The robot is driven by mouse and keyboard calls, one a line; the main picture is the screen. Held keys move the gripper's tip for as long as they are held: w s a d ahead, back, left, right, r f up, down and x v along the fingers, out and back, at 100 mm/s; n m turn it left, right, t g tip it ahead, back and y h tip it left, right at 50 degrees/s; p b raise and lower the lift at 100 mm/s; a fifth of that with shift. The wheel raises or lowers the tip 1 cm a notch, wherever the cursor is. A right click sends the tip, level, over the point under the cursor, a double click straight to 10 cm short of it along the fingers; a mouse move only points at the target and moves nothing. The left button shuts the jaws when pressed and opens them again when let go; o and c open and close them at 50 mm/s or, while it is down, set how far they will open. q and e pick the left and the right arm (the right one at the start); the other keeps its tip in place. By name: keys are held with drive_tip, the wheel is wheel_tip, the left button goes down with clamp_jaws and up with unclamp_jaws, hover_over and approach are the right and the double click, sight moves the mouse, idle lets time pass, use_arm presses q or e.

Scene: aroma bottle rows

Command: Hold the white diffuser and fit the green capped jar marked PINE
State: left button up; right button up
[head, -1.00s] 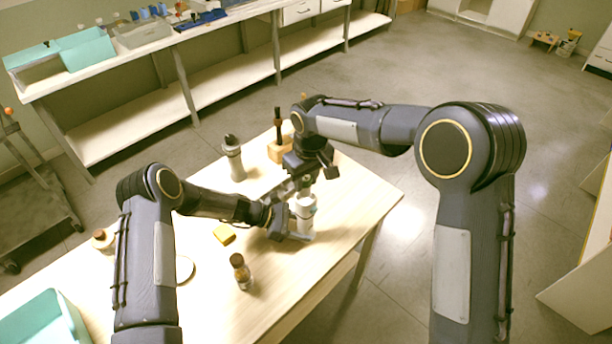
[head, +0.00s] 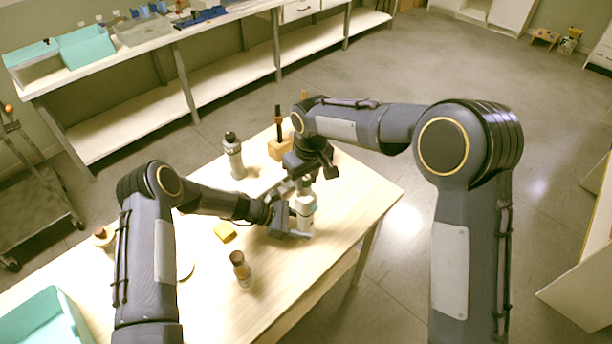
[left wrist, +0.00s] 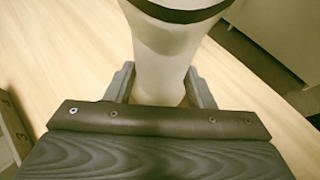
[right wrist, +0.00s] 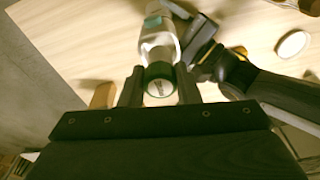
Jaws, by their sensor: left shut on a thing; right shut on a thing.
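The white diffuser (head: 305,217) stands upright near the right edge of the table. My left gripper (head: 301,233) is shut on its lower body. In the left wrist view the white body (left wrist: 160,65) sits between both fingers, with a dark band above. My right gripper (head: 304,184) is directly above the diffuser. In the right wrist view it is shut on the green capped jar (right wrist: 160,86), whose pale round top has a dark green rim. The jar is in line with the diffuser's top (right wrist: 158,45); I cannot tell whether it is seated. The PINE marking is not readable.
A grey bottle (head: 234,158) and a wooden block (head: 281,149) with a dark upright stand behind. A teal bin (head: 45,322) is at the lower left. The table's right corner is clear.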

drive_tip(key=shift+f, duration=1.6)
drive_tip(key=o, duration=1)
drive_tip(key=shift+r, duration=0.1)
drive_tip(key=shift+r, duration=3.45)
use_arm(q)
drive_tip(key=o, duration=0.8)
